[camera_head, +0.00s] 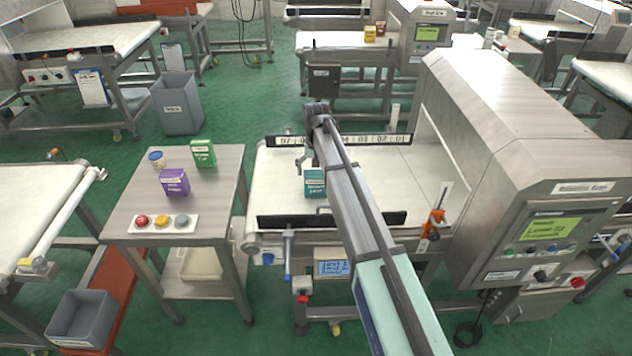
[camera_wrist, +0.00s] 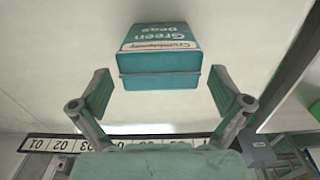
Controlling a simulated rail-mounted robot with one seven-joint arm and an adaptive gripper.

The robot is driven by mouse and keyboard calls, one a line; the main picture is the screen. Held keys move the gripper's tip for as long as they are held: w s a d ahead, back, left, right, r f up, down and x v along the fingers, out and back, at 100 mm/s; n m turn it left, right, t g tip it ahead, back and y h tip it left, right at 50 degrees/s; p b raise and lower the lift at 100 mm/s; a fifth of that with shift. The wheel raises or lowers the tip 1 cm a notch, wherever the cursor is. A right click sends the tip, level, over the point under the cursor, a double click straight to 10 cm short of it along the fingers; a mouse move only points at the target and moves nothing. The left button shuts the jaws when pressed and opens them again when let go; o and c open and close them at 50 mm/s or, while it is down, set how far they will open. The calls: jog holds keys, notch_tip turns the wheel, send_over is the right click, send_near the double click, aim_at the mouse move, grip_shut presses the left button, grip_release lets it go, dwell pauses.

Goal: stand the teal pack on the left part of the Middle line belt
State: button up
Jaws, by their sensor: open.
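The teal pack (camera_head: 315,182), labelled Green Peas, stands upright on the left part of the white belt (camera_head: 283,190) that runs into the metal detector. My arm covers part of the belt to its right. In the wrist view the pack (camera_wrist: 160,62) is ahead of my gripper (camera_wrist: 160,92), with its label upside down. The two fingers are spread wide, one to each side of the pack's near end, with visible gaps. Nothing is held between them. In the head view my arm hides most of the gripper.
A number strip (camera_head: 350,140) edges the belt's far side; a black guide rail (camera_head: 330,219) edges the near side. The metal detector housing (camera_head: 530,150) stands right. A side table (camera_head: 215,215) at left bears a purple box (camera_head: 174,182), a green box (camera_head: 203,153), a jar (camera_head: 157,159) and buttons.

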notch_tip(320, 180, up, 7)
jog(key=shift+r+b, duration=0.2)
jog(key=shift+b, duration=0.5)
